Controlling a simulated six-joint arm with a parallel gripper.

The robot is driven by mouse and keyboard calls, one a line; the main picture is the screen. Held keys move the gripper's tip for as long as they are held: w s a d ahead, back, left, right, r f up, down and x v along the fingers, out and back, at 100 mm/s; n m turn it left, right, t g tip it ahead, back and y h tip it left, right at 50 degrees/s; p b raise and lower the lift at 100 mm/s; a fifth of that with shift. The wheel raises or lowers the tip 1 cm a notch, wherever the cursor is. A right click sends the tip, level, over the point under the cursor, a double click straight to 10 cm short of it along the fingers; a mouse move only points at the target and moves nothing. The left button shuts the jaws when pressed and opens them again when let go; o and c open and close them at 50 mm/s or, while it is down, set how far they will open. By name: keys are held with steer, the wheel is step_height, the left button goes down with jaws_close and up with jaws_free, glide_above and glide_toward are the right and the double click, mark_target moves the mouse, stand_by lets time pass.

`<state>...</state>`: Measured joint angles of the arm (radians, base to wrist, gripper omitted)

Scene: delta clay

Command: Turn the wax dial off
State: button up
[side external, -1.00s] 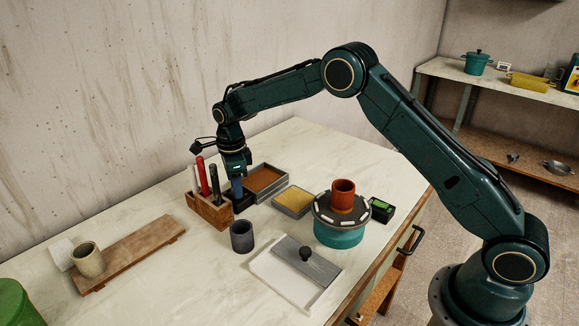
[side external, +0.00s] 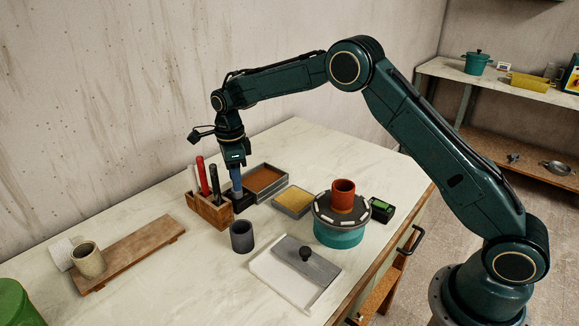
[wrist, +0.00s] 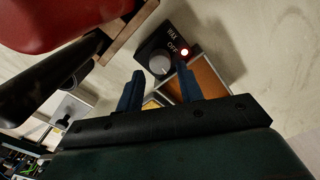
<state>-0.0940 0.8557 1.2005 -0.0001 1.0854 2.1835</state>
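The wax dial is a pale round knob (wrist: 160,65) on a small black box with "WAX" and "OFF" lettering. I cannot make out which way the knob points. The black box (side external: 245,202) stands right of the wooden tool holder in the side view, partly hidden by my fingers. My gripper (side external: 237,194) points down over the box, with its blue fingers apart. In the wrist view my gripper (wrist: 159,70) has the knob showing between its fingertips, with gaps on both sides. Nothing is held.
A wooden holder (side external: 212,214) with red and black-handled tools stands close on the left. Trays of brown (side external: 264,178) and yellow (side external: 293,201) material lie to the right. A dark grey cup (side external: 242,237) stands in front. A turntable (side external: 339,235) with a terracotta pot is farther right.

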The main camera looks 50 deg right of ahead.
mark_target(243, 194)
step_height(243, 194, up, 11)
stand_by(0.4)
steer(key=shift+f, duration=0.1)
stand_by(0.3)
steer(key=s+d+n+t+y, duration=0.1)
steer(key=s+n, duration=0.1)
steer(key=n, duration=1.3)
steer(key=s+d+f+n+t+y, duration=0.1)
steer(key=s+d+n+t, duration=0.1)
steer(key=n, duration=1.4)
steer(key=shift+s+d+n+y, duration=0.3)
steer(key=shift+s+y, duration=0.05)
steer(key=shift+y, duration=0.05)
steer(key=shift+f+t, duration=0.2)
steer(key=shift+t, duration=0.1)
steer(key=x, duration=1.3)
steer(key=shift+w+a+f, duration=0.1)
steer(key=shift+f, duration=0.2)
